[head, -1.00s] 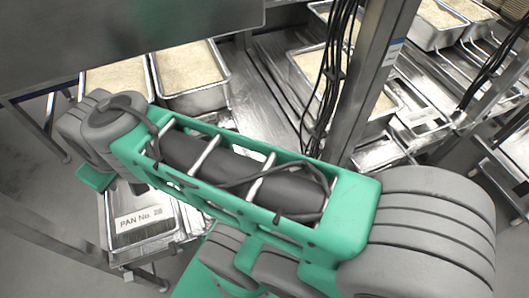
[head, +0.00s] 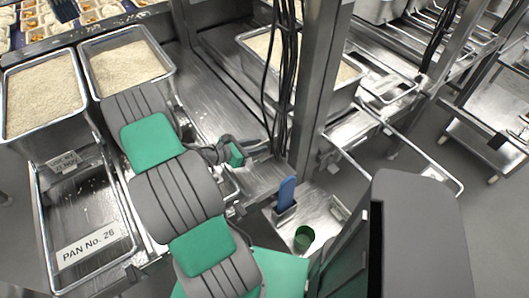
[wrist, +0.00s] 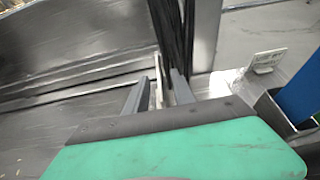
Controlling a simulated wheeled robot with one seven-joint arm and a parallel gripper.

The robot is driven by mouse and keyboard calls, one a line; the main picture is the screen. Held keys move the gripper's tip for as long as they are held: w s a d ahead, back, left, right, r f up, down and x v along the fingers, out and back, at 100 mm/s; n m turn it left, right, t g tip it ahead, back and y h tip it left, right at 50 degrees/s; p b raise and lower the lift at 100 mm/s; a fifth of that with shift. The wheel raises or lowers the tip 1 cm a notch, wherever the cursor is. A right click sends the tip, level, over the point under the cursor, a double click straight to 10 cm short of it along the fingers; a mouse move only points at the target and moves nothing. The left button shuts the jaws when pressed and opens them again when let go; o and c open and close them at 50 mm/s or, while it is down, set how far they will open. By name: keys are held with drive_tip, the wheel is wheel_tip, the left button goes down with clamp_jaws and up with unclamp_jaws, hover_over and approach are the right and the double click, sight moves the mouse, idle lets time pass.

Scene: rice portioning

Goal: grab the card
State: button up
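A white card marked PAN No. 26 (head: 92,243) lies in the empty metal tray at lower left in the head view. My gripper (head: 258,147) is near the middle of the head view, well to the right of both. In the wrist view, my gripper (wrist: 160,82) has its two fingers apart. A thin pale strip (wrist: 158,92) shows between them; I cannot tell what it is. A small white plate-like piece (wrist: 268,58) shows at right in the wrist view.
Rice pans (head: 127,66) stand at the left and one (head: 345,75) behind the upright metal post (head: 318,80). Black cables (head: 284,90) hang beside my gripper. A blue-handled tool (head: 287,193) in a holder and a green cup (head: 304,238) are close by.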

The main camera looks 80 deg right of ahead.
sight(267, 153)
drive_tip(key=x, duration=0.4)
drive_tip(key=shift+s+d+f, duration=0.1)
drive_tip(key=shift+s+d, duration=0.1)
drive_tip(key=shift+d, duration=0.1)
clamp_jaws()
